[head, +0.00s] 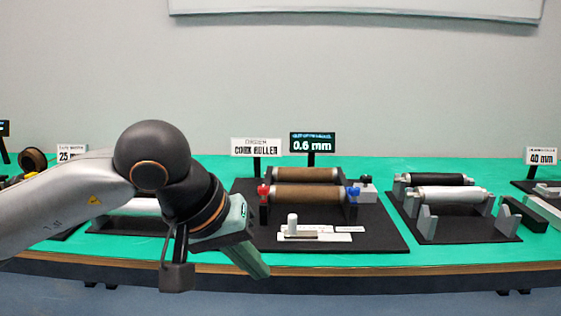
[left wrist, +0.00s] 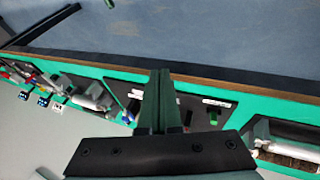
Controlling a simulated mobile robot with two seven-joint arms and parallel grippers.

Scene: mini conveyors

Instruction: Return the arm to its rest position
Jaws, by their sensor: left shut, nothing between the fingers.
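My left arm comes in from the left in the head view and reaches across the front left of the table. Its gripper (head: 262,272) points down and to the right, near the front edge of the black cork roller board (head: 385,238). In the left wrist view the two green-grey fingers (left wrist: 160,78) lie together with nothing between them. The arm hides part of the boards at the left. My right gripper is in neither view.
The green table (head: 300,257) has a brown front edge. A board with a black and a white roller (head: 447,194) stands right. The room above the table is open.

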